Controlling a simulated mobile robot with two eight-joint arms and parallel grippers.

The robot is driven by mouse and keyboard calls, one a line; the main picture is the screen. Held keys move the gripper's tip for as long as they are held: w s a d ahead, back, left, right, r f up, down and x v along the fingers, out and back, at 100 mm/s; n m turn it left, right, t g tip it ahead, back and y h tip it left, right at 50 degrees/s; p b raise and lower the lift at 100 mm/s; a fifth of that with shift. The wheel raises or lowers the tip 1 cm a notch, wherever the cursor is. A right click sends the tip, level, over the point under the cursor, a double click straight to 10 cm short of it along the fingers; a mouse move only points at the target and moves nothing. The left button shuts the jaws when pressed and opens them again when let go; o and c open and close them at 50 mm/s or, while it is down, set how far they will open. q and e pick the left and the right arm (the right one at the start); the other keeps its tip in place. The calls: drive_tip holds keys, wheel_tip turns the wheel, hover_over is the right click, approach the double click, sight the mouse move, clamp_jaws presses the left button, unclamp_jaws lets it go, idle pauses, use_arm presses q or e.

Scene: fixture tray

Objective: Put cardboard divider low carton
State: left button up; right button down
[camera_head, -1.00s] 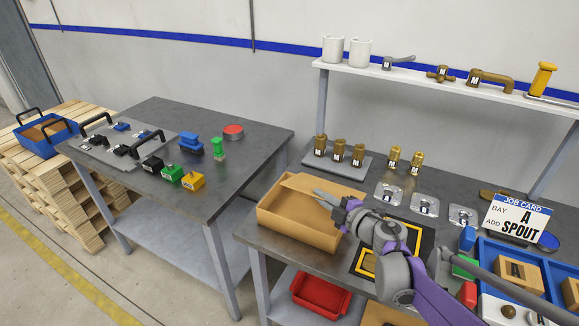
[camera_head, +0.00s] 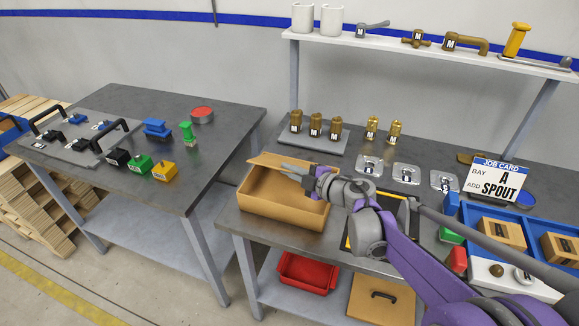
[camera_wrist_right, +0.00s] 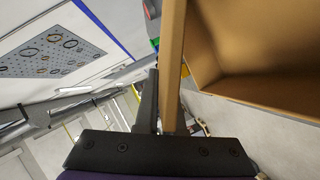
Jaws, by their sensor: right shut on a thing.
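The low carton (camera_head: 282,209) is a shallow open brown box on the front left of the right-hand workbench. The cardboard divider (camera_head: 262,159) appears as a flat brown board along the carton's back edge. My right gripper (camera_head: 287,168) is shut on it. In the right wrist view the board's narrow edge (camera_wrist_right: 174,50) stands between the fingers (camera_wrist_right: 165,95), with the carton's inside (camera_wrist_right: 255,45) beside it on the right. I cannot tell whether the divider touches the carton. My left gripper is not in view.
Several brass fittings (camera_head: 315,122) stand behind the carton. A job card (camera_head: 497,181) and a blue tray (camera_head: 470,231) of parts are on the right. A red bin (camera_head: 306,271) is on the shelf below. The left table (camera_head: 95,165) holds a plate with handles and coloured blocks.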

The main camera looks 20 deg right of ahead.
wheel_tip(320, 180, down, 5)
drive_tip(key=b, duration=0.2)
drive_tip(key=shift+r+b, duration=0.1)
drive_tip(key=shift+b, duration=0.3)
drive_tip(key=shift+f+b, duration=0.6)
drive_tip(key=shift+f, duration=0.05)
drive_tip(key=c, duration=1)
unclamp_jaws()
drive_tip(key=shift+o, duration=0.2)
drive_tip(key=shift+s+r, duration=0.1)
drive_tip(key=shift+s+a+r+p, duration=0.4)
drive_tip(key=shift+s+a+r, duration=0.15)
drive_tip(key=shift+s, duration=0.25)
drive_tip(key=shift+s+a+r+p, duration=0.4)
drive_tip(key=shift+s+a+r, duration=0.2)
drive_tip(key=shift+s, duration=0.25)
drive_tip(key=shift+s+a+r+p, duration=0.4)
drive_tip(key=shift+s+a+r, duration=0.15)
drive_tip(key=shift+s, duration=0.25)
drive_tip(key=shift+r, duration=0.1)
wheel_tip(320, 180, up, 5)
drive_tip(key=p, duration=0.3)
